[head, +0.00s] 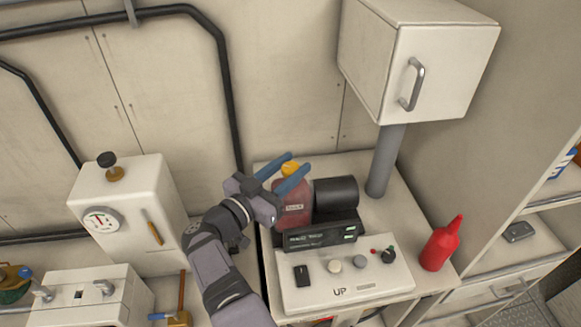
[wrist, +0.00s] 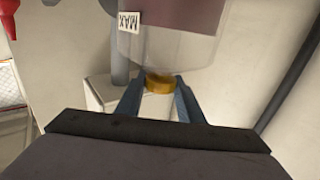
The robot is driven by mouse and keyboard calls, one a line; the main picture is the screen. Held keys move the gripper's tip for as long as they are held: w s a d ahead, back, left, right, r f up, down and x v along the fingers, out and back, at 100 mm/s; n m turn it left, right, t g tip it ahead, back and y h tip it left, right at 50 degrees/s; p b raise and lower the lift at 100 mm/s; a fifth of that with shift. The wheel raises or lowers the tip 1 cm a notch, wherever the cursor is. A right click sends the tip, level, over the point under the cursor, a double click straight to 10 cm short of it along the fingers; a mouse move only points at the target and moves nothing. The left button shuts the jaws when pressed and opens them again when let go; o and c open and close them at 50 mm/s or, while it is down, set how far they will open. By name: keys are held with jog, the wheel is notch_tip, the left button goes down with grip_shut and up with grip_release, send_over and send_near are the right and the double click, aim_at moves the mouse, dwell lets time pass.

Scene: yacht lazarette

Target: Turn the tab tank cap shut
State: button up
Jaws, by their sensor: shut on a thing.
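The yellow tank cap (head: 290,170) sits on top of a translucent tank (head: 292,208) with dark red liquid in it. My gripper (head: 298,161) reaches in from the left, with its two blue fingers on either side of the cap. In the wrist view, the cap (wrist: 159,84) is between the fingertips, and the gripper is shut on it. The tank (wrist: 170,45) appears upside down there, with its MAX label showing. The cap's tab is hidden or too small to make out, so I cannot tell how far it is turned.
A black cylinder (head: 335,193) and a black box (head: 321,236) stand close beside the tank. A control panel (head: 345,278) lies in front. A red bottle (head: 440,245) stands at right. A white cabinet (head: 440,75) on a grey post (head: 385,160) rises behind.

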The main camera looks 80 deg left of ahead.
aim_at(291, 167)
jog(key=shift+r+h, duration=0.15)
jog(key=shift+h, duration=0.15)
dwell(0.4)
jog(key=o, duration=1)
jog(key=shift+o, duration=0.2)
notch_tip(291, 167, up, 10)
jog(key=shift+f+b, duration=0.1)
jog(key=shift+b, duration=0.9)
